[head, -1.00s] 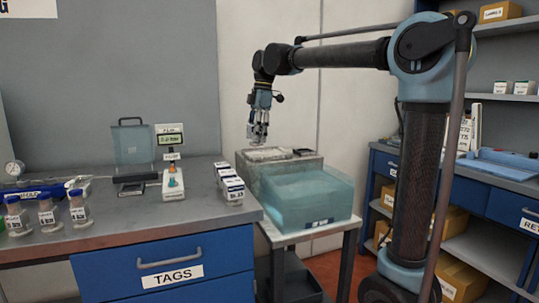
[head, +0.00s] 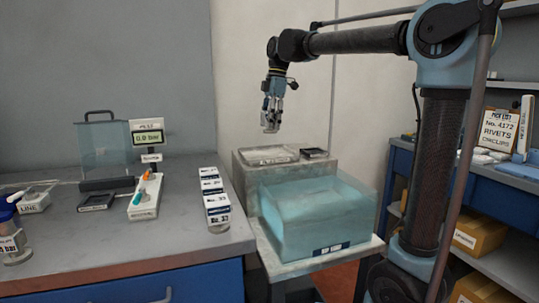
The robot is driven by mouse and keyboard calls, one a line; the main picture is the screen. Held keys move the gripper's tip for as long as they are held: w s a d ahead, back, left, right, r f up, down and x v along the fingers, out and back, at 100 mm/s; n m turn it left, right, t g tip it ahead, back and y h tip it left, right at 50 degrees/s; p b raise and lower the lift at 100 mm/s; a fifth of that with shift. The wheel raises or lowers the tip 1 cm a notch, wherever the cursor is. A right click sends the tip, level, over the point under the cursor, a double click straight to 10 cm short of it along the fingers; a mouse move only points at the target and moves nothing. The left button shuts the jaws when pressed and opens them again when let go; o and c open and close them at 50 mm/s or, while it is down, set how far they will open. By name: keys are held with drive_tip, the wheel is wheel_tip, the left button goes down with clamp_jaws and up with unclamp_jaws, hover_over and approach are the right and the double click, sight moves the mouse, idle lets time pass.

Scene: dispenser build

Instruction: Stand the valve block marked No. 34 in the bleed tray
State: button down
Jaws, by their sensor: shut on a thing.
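My gripper (head: 270,127) hangs fingers down above the grey stand, apart from it. It is shut on a small pale grey block, largely hidden between the fingers; no number on it can be read. A shallow pale tray (head: 268,155) with a front label too small to read lies on the stand below the gripper; I cannot tell for sure that it is the bleed tray. A row of white-topped valve blocks (head: 216,203) stands on the left bench's right edge, the nearest apparently marked No. 33.
A translucent blue tank (head: 318,218) stands in front of the grey stand (head: 248,179). A small dark tray (head: 314,153) lies right of the pale tray. The bench (head: 120,240) holds a gauge display (head: 149,137), a clear case (head: 104,150) and bottles. Shelves stand at right.

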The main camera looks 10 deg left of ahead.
sight(271, 133)
wheel_tip(271, 133, down, 5)
drive_tip(key=shift+r, duration=0.1)
drive_tip(key=shift+f, duration=2.4)
drive_tip(key=c, duration=0.8)
unclamp_jaws()
drive_tip(key=shift+f, duration=0.1)
drive_tip(key=r, duration=0.4)
drive_tip(key=d+r, duration=0.1)
drive_tip(key=r, duration=0.3)
drive_tip(key=w+r, duration=0.1)
drive_tip(key=r, duration=0.3)
drive_tip(key=shift+d, duration=0.25)
drive_tip(key=shift+s, duration=0.15)
